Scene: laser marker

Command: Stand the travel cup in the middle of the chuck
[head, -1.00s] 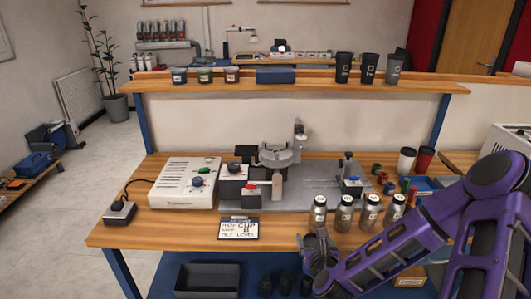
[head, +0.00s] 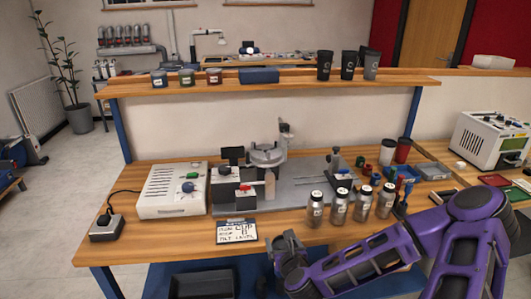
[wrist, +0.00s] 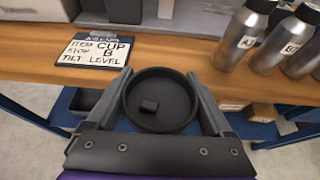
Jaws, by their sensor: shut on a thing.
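My gripper (wrist: 160,112) is shut on a dark round cup (wrist: 160,122), seen from above in the wrist view with its rim between the two fingers. A small dark block-like piece shows within the rim; I cannot tell if it is part of a lid. In the head view my gripper (head: 288,248) is at the bench's front edge, and the cup is hard to make out there. The chuck (head: 267,154) is a grey round piece on the machine at mid bench, farther back than my gripper and slightly to its left.
Several steel bottles (head: 315,209) stand right of my gripper. A card (head: 236,231) reading "CUP B" and "TILT LEVEL" lies to its left. A white control box (head: 172,190) stands left of the machine. Dark cups (head: 348,65) stand on the shelf. Bare wood lies before the machine.

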